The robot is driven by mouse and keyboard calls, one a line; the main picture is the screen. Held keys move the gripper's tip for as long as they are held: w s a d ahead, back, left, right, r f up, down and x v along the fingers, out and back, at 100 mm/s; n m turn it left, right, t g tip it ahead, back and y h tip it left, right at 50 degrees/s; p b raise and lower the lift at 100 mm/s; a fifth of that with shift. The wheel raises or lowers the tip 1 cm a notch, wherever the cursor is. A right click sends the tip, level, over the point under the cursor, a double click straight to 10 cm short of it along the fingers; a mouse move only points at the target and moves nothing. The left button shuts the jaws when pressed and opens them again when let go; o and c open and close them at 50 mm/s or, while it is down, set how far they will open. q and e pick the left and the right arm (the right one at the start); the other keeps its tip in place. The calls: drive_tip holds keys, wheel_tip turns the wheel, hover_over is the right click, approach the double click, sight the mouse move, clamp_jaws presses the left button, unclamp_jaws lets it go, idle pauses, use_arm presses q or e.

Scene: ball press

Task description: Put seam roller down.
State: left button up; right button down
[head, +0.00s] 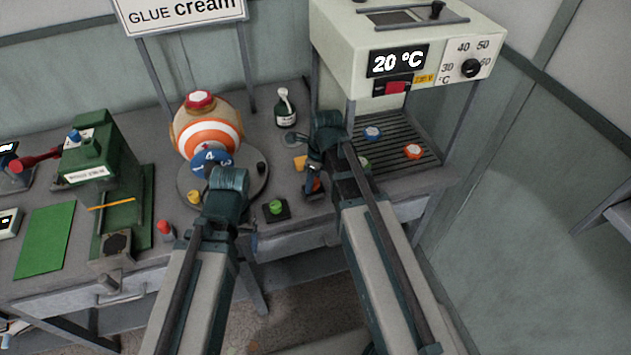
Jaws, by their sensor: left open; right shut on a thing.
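My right gripper (313,186) is at the bench's front right, in front of the heated box. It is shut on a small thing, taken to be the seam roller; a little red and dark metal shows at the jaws. My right wrist hides much of it, and I cannot tell whether it touches the bench (265,128). My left gripper (228,188) is open in front of the ball; its fingertips are mostly hidden by its own wrist. The ball (207,132) is orange and white with blue numbered panels and a red top, and sits on a round grey stand (257,185).
The heated box (345,45) reads 20 °C; blue and orange round pieces lie on its slatted shelf (395,140). A green press (95,160) and green mat (45,240) are left. A green-topped piece (276,208) lies near the front edge.

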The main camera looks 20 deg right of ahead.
sight(320, 190)
drive_tip(key=shift+d+f, duration=0.1)
drive_tip(key=shift+f, duration=0.05)
drive_tip(key=shift+c, duration=2)
unclamp_jaws()
wheel_tip(320, 190, up, 12)
drive_tip(key=s+d+p, duration=0.1)
drive_tip(key=p, duration=1.1)
drive_tip(key=s+a+n+h, duration=0.1)
drive_tip(key=s+a+n, duration=0.2)
drive_tip(key=n, duration=0.7)
drive_tip(key=s+a+n+g, duration=0.1)
drive_tip(key=s+a+n, duration=0.3)
drive_tip(key=n, duration=0.6)
drive_tip(key=s+a+n+h, duration=0.1)
drive_tip(key=s+a+n, duration=0.3)
drive_tip(key=n, duration=0.6)
drive_tip(key=shift+s+a+h, duration=0.25)
drive_tip(key=shift+s+h, duration=0.05)
drive_tip(key=shift+s, duration=0.85)
